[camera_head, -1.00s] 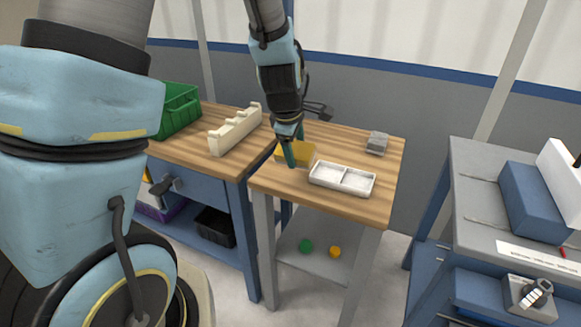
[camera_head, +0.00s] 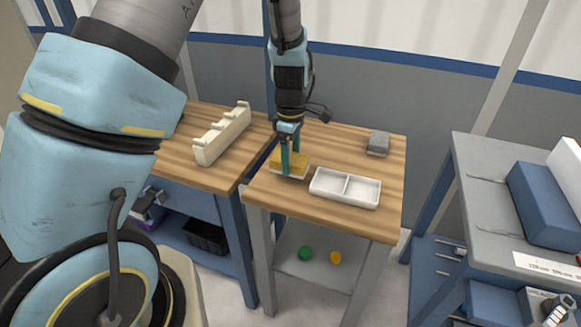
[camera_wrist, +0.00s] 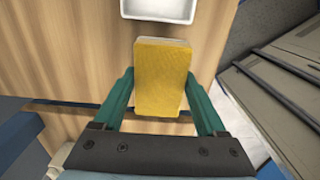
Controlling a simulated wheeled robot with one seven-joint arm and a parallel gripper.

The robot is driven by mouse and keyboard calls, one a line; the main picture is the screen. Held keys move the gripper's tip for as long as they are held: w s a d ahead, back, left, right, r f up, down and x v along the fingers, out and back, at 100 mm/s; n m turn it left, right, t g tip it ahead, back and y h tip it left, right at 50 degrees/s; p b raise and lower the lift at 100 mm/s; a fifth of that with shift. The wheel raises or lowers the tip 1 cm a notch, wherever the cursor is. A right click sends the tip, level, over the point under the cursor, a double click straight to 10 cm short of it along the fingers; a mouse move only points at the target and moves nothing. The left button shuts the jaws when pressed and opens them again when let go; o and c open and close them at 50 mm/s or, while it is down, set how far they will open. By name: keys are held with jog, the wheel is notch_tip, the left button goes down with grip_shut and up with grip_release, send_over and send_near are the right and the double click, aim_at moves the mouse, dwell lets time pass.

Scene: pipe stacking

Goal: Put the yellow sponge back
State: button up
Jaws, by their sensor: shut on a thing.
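The yellow sponge (camera_head: 275,162) is at the left part of the small wooden table, left of the white tray. A pale layer shows under its yellow top. My gripper (camera_head: 291,170) points down and is shut on the sponge, with one green finger at each side. In the wrist view the yellow sponge (camera_wrist: 162,82) sits between the fingers of my gripper (camera_wrist: 160,88). Whether the sponge touches the tabletop is hard to tell. The white two-compartment tray (camera_head: 345,187) looks empty and shows partly in the wrist view (camera_wrist: 160,12).
A grey block (camera_head: 378,143) lies at the table's back right. A cream notched rack (camera_head: 222,134) stands on the bench at left. A grey workbench (camera_head: 480,200) stands at right.

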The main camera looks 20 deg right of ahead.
jog(key=shift+f+p, duration=0.3)
jog(key=shift+f, duration=1.55)
jog(key=shift+f, duration=0.1)
jog(key=o, duration=1.1)
jog(key=shift+o, duration=0.2)
notch_tip(320, 180, up, 12)
jog(key=shift+r+b, duration=0.1)
jog(key=shift+b, duration=1.1)
jog(key=s+a+r+m, duration=0.1)
jog(key=a+m, duration=0.4)
jog(key=a, duration=1)
jog(key=s+a+r+m+t, duration=0.1)
jog(key=a+m, duration=0.4)
jog(key=a, duration=1)
jog(key=shift+s+a+r+m+t, duration=0.25)
jog(key=shift+s+m+t, duration=0.05)
jog(key=shift+s, duration=0.6)
